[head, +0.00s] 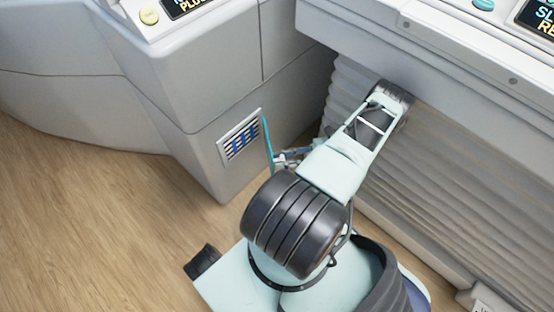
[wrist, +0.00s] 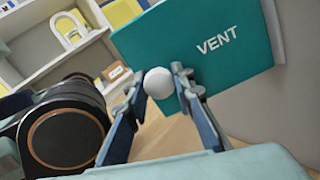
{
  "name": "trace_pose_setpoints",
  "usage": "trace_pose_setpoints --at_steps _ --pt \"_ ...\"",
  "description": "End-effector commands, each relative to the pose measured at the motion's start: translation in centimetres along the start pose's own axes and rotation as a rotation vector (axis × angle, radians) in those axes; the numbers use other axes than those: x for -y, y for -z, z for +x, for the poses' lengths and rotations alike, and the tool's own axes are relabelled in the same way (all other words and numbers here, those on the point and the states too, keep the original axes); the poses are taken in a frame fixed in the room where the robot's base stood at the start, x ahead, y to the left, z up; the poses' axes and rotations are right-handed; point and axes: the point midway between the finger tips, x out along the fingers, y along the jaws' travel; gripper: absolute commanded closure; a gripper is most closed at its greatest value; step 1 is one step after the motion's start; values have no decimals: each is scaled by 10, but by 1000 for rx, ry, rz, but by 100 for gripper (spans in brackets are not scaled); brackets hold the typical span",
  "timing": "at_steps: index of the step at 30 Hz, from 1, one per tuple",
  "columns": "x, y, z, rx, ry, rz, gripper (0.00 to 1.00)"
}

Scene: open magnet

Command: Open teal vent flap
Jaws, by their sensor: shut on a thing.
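The teal vent flap (head: 268,143) stands swung out from the grey cabinet side, seen nearly edge-on in the head view. Beside it the slatted vent (head: 240,137) is uncovered, with blue shapes behind its slats. In the wrist view the flap (wrist: 215,45) fills the upper middle, with the word VENT in white. A round white knob (wrist: 158,84) stands on its left part. My gripper (wrist: 160,79) is shut on the knob, one finger on each side. In the head view my gripper (head: 279,158) is small, beside the flap, and its fingertips are hard to make out.
The grey cabinet (head: 200,85) continues to the left. A ribbed grey panel (head: 430,190) lies close to the right of my arm, under an overhanging white console (head: 450,55). Wooden floor (head: 90,220) is free at left. Shelves (wrist: 85,55) with small items show in the wrist view.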

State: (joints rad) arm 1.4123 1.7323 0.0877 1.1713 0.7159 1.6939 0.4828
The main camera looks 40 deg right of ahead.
Motion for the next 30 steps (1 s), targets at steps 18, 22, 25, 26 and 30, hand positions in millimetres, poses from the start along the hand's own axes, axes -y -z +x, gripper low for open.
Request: trace_pose_setpoints --at_steps 18,22,25,26,30 --pt "-1 1 -6 -3 -9 1 100" --pt "-1 1 -6 -3 -8 1 65" --pt "-1 1 -6 -2 -8 1 59" --pt "-1 1 -6 -2 -8 1 59" --pt "-1 0 -6 -2 -7 0 59"
